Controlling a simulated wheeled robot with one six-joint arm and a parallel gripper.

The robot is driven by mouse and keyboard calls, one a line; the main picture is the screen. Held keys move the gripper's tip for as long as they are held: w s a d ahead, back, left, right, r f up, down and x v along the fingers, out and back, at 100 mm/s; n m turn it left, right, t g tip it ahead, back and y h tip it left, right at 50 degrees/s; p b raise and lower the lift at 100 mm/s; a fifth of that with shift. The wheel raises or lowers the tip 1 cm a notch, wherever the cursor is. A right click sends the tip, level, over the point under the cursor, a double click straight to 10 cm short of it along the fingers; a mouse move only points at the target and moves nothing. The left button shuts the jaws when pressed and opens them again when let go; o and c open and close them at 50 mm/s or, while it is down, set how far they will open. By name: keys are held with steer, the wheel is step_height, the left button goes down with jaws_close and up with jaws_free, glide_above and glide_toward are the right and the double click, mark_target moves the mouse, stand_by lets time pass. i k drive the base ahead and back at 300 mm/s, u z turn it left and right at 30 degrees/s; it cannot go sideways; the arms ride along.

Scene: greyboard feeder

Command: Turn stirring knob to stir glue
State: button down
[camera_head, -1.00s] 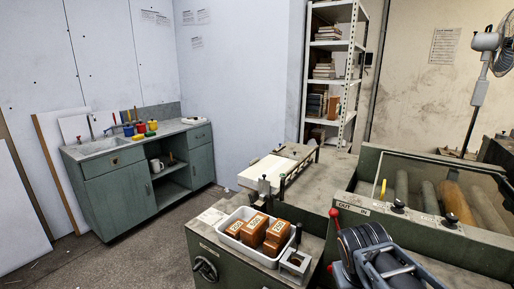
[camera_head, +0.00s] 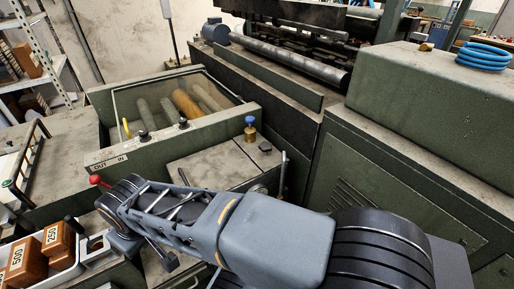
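My arm crosses the lower middle of the view, and parts of my gripper (camera_head: 160,258) seem to show below its wrist end; whether it is open cannot be made out. A blue-topped brass knob (camera_head: 249,126) stands at the back of a grey lidded box (camera_head: 217,166) on the green machine. Two black knobs, the left one (camera_head: 144,136) and the right one (camera_head: 183,123), sit on the front rim of the roller trough. I cannot tell which of these is the stirring knob. No glue is clearly visible. My gripper appears apart from all of these knobs.
A red-ball lever (camera_head: 95,180) stands beside the OUT/IN label (camera_head: 108,160), close to my wrist. Brown weights (camera_head: 57,237) marked 250 and 500 sit at lower left. An upright lever (camera_head: 283,170) is right of the box. A green cabinet (camera_head: 440,100) fills the right.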

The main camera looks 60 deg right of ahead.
mark_target(264, 147)
steer(key=z, duration=2.1)
